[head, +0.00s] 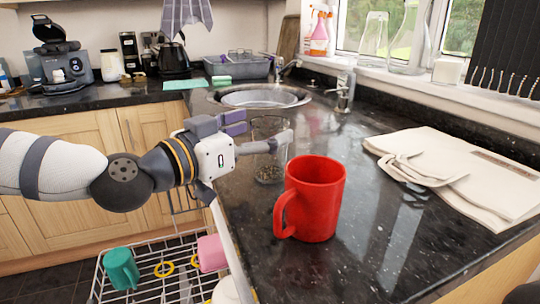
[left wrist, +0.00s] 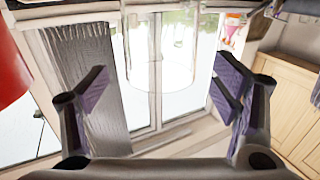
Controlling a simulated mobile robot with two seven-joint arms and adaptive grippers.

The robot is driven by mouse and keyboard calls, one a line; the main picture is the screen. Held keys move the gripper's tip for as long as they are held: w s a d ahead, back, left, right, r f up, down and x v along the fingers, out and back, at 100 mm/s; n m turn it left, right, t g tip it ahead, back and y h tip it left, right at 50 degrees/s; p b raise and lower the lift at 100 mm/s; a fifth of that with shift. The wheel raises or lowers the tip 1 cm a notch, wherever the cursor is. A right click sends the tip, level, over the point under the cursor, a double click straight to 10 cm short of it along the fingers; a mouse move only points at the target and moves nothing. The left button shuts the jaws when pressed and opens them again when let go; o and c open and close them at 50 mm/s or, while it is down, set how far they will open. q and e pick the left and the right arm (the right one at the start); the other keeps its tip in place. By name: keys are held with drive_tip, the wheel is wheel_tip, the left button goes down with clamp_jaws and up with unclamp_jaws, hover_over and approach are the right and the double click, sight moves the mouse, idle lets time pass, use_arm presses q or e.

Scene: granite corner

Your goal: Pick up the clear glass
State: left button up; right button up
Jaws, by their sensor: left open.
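The clear glass (head: 269,172) stands upright on the dark granite worktop, left of and behind the red mug (head: 318,196). My left gripper (head: 266,133) is open at the glass, coming from the left. Its near finger crosses in front of the glass, and its purple far finger reaches toward the glass's far side. In the left wrist view the faint glass outline (left wrist: 155,55) shows ahead between the open fingers (left wrist: 162,82), with gaps on both sides. Whether a finger touches it I cannot tell. My right gripper is not in view.
The red mug stands close to the glass; its edge also shows in the left wrist view (left wrist: 12,72). A folded cloth bag (head: 465,170) lies at right. A sink (head: 262,97) and tap (head: 345,92) are behind. A wire rack (head: 165,265) is below the worktop edge.

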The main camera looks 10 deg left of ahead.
use_arm(q)
drive_tip(key=x, duration=0.3)
drive_tip(key=c, duration=1.8)
